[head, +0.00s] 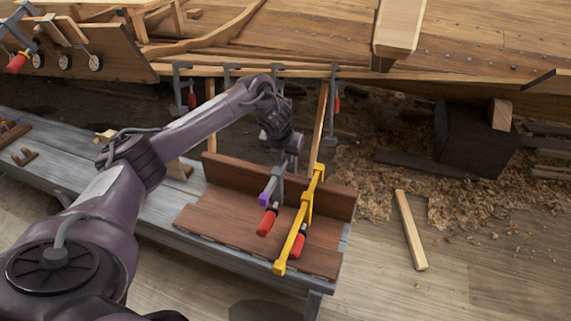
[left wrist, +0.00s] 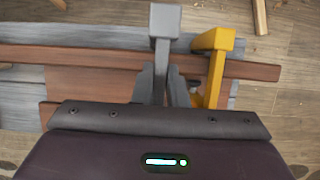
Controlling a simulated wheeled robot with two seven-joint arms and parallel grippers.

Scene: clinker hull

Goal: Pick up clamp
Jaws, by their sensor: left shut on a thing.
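A grey bar clamp (head: 271,187) with a purple tip and a red handle is at the wooden tray on the bench. My left gripper (head: 283,164) reaches down from above and is shut on its bar. In the left wrist view the grey clamp (left wrist: 165,45) stands between the fingers (left wrist: 166,88). A yellow clamp (head: 301,216) with a red handle is just to the right, leaning across the tray wall. It also shows in the left wrist view (left wrist: 217,60), close beside the right finger. I cannot tell whether the grey clamp touches the tray.
The brown tray (head: 211,212) has a raised back wall and sits on a grey bench (head: 60,157). The planked hull (head: 300,45) rises behind, with more clamps (head: 180,88) along its lower edge. A loose wooden batten (head: 410,230) lies on the floor at right.

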